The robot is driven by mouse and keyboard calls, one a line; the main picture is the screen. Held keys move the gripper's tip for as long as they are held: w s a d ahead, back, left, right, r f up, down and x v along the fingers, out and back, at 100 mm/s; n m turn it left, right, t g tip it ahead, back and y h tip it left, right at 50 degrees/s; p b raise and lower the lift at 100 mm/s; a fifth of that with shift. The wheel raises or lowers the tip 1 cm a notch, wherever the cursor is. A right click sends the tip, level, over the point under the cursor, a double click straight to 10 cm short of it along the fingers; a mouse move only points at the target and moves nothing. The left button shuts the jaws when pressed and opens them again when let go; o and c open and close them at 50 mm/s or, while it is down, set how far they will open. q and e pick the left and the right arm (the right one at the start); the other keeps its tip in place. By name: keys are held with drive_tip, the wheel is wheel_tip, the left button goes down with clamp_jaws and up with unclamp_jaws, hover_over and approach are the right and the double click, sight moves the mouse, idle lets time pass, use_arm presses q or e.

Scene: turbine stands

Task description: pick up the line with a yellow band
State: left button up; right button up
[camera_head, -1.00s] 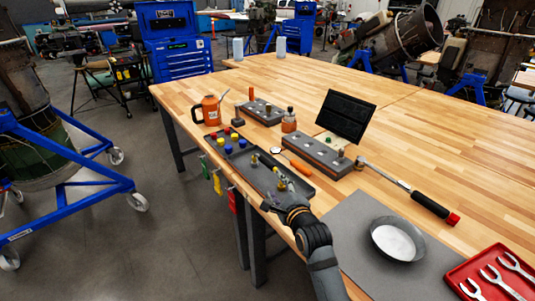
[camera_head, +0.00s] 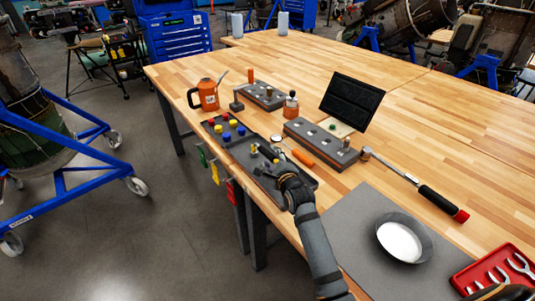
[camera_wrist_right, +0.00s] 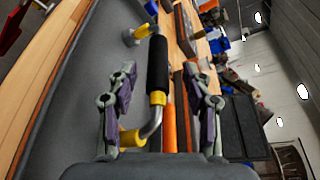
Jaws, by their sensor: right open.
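The line (camera_wrist_right: 158,62) shows in the right wrist view as a tube with a black sleeve, a yellow band (camera_wrist_right: 157,98), a bent metal end and brass-coloured fittings at both ends. It lies in the dark grey tray (camera_wrist_right: 62,110), which is on the table's near edge in the head view (camera_head: 236,142). My right gripper (camera_wrist_right: 158,100) is open, with one finger on each side of the line's banded end; I cannot tell whether they touch it. In the head view my right gripper (camera_head: 268,168) is low over the tray and hides part of the line. My left gripper is not seen.
Red, blue and yellow caps (camera_head: 227,126) sit at the tray's far end. A grey block with holes (camera_head: 320,142), an orange-handled tool (camera_head: 303,158) and a torque wrench (camera_head: 437,200) lie beyond and right. A round pan (camera_head: 425,243) stands on a grey mat (camera_head: 345,225).

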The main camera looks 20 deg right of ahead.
sight(269, 156)
drive_tip(key=x, duration=0.4)
drive_tip(key=shift+f, duration=0.15)
drive_tip(key=shift+s, duration=0.15)
drive_tip(key=shift+c, duration=0.4)
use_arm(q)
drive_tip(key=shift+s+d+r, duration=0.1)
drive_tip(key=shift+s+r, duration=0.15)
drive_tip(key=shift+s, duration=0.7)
use_arm(e)
drive_tip(key=shift+a, duration=0.1)
clamp_jaws()
